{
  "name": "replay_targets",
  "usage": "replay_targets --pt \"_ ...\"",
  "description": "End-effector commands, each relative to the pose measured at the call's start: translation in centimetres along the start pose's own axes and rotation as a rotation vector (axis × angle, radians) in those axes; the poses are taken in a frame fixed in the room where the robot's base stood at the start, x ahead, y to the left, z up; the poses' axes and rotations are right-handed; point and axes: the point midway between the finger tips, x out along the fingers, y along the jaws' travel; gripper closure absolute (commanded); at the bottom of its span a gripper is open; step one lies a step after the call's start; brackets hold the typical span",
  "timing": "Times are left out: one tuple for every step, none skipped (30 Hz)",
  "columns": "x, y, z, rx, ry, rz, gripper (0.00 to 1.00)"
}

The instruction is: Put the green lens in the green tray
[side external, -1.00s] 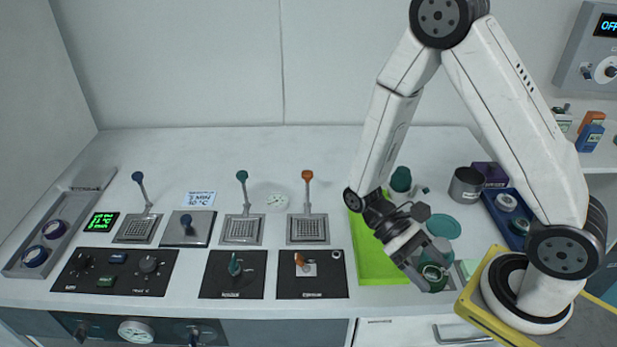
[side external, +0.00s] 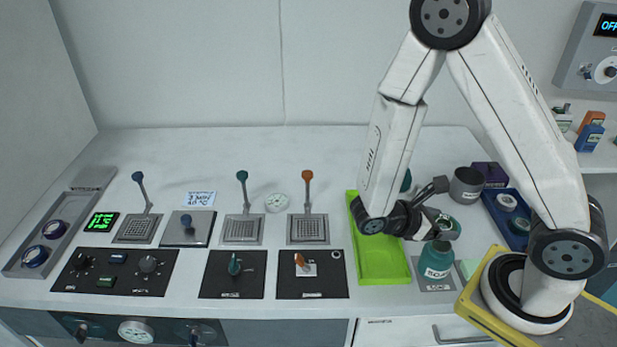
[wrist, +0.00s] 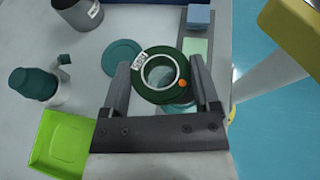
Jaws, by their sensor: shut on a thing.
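My gripper (wrist: 162,92) is shut on the green lens, a dark green ring with a clear centre, a white label and an orange dot (wrist: 148,93). In the side view my gripper (side external: 440,220) holds the lens (side external: 452,229) in the air, above and behind a teal labelled bottle (side external: 437,264). The bright green tray (side external: 385,266) lies to the left of my gripper, partly covered by my arm. The tray also shows at the lower left of the wrist view (wrist: 62,145); its visible floor is empty.
A teal disc (wrist: 122,56) and a teal-capped bottle (wrist: 38,84) stand nearby. A grey cup (side external: 466,186) and a blue tray (side external: 506,222) are at the right. Lever stations and black control panels (side external: 313,274) fill the left.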

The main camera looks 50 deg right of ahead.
Motion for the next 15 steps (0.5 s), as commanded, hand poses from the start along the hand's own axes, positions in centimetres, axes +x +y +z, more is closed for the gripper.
replay_targets --pt "0.0 0.5 0.0 -0.019 -0.001 0.046 0.91" --pt "0.0 0.9 0.0 -0.031 -0.001 0.074 0.91" --pt "-0.1 1.4 0.0 -0.047 0.000 0.113 0.91" --pt "-0.1 1.8 0.0 -0.059 0.000 0.141 0.91" --pt "-0.2 2.1 -0.1 -0.070 0.000 0.170 0.91" --pt "-0.3 2.6 -0.1 -0.086 0.000 0.208 0.91" --pt "-0.4 3.0 -0.1 -0.098 0.000 0.236 0.91" --pt "-0.4 3.3 -0.2 -0.110 -0.001 0.264 0.91" --pt "-0.6 3.8 -0.2 -0.125 -0.001 0.302 0.91" --pt "-0.7 4.1 -0.3 -0.137 -0.001 0.329 0.91" --pt "-0.8 4.4 -0.4 -0.148 -0.001 0.357 0.91" --pt "-1.0 4.9 -0.5 -0.164 -0.001 0.394 0.91" --pt "-1.2 5.2 -0.6 -0.175 0.000 0.422 0.91" --pt "-1.4 5.5 -0.7 -0.187 0.000 0.449 0.91" --pt "-1.6 5.9 -0.9 -0.203 0.000 0.487 0.91"
